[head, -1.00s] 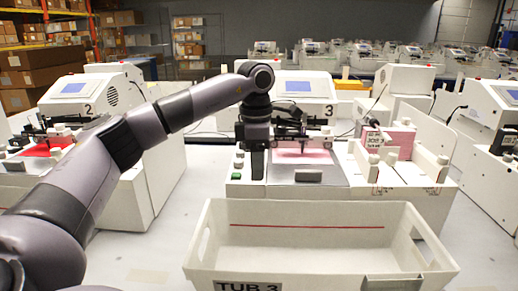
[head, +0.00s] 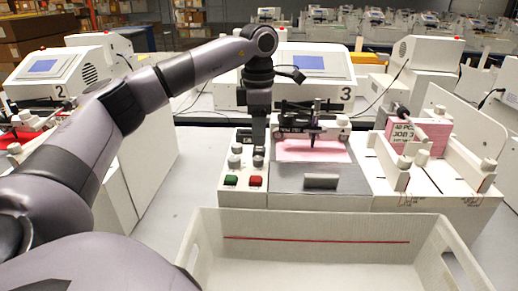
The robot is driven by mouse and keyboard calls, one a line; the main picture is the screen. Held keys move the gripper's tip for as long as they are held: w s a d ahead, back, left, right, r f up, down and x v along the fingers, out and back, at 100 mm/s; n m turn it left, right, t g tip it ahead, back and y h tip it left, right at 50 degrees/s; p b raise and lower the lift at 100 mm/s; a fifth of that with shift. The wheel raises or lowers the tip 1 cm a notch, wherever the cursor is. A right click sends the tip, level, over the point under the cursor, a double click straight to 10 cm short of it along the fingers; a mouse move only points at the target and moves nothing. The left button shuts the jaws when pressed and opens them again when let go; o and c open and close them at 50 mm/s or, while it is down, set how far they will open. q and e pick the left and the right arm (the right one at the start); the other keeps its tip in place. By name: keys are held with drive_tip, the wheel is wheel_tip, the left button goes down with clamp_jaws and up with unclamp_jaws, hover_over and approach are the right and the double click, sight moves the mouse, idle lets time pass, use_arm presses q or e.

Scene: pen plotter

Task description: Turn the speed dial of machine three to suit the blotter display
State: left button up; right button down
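Machine three (head: 225,97) is white and bears a black 3. Its blue display (head: 303,63) is lit, but I cannot read anything on it. A control panel at its front left has pale round dials (head: 235,161), a green button (head: 230,181) and a red button (head: 256,181). I cannot tell which dial sets the speed. My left gripper (head: 258,147) points straight down over the rear right of this panel, just behind a dial. It hides part of the panel, and its finger gap is not visible. My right gripper is not in view.
A pen carriage (head: 314,130) stands over a pink sheet (head: 300,150) right of the panel. A pink card stack (head: 428,135) sits in the right-hand holder. A white tub (head: 330,222) stands in front. Machine two (head: 90,75) is at left.

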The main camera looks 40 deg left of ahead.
sight(258, 158)
use_arm(q)
wheel_tip(258, 158, down, 7)
drive_tip(key=shift+s+r, duration=0.1)
drive_tip(key=shift+r, duration=0.05)
clamp_jaws()
